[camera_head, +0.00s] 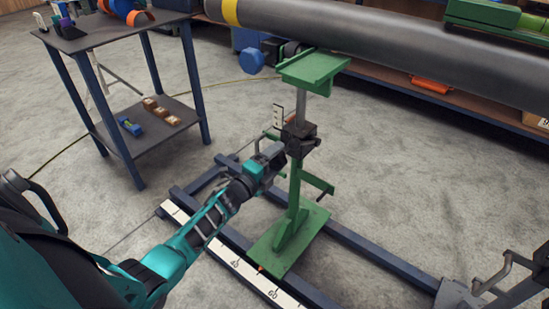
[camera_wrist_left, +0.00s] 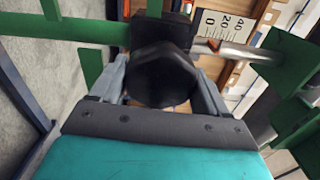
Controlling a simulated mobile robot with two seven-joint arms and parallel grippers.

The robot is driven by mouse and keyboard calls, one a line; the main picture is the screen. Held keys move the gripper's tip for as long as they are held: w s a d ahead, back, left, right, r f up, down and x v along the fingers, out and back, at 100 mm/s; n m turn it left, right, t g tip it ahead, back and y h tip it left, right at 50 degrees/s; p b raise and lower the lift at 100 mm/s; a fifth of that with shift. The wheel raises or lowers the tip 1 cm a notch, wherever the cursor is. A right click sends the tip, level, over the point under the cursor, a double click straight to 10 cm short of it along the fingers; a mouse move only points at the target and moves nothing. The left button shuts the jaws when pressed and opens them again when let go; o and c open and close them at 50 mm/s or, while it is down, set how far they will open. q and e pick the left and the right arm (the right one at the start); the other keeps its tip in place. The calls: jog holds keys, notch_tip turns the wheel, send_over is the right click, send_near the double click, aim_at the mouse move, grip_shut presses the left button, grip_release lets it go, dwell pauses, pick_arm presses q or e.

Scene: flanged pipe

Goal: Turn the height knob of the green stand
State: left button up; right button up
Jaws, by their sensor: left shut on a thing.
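The green stand (camera_head: 291,228) stands upright on dark blue floor rails, with a flat green top plate (camera_head: 313,68) under a grey pipe. A dark clamp block sits on its post at mid height. My left gripper (camera_head: 283,150) reaches this block from the left. In the left wrist view, a black faceted height knob (camera_wrist_left: 163,75) lies between the two grey fingers of the left gripper (camera_wrist_left: 164,92), which are shut on it. A white scale plate (camera_wrist_left: 228,27) with a red pointer shows beside the knob. The right gripper is not in view.
The large grey pipe (camera_head: 370,33) crosses the top of the head view. A dark two-level table (camera_head: 117,37) stands at the left, with small blocks on its lower shelf. A ruler strip (camera_head: 235,262) runs along the near rail. The concrete floor at the right is mostly clear.

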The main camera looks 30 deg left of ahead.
pick_arm(q)
jog(key=shift+d+n+p, duration=0.1)
jog(key=shift+n+p, duration=0.3)
jog(key=shift+n, duration=1.4)
jog(key=o, duration=1)
jog(key=shift+s, duration=0.15)
jog(key=shift+s+r, duration=0.1)
jog(key=shift+s, duration=0.25)
jog(key=s+a+p, duration=0.1)
jog(key=s+p, duration=0.2)
jog(key=s, duration=0.9)
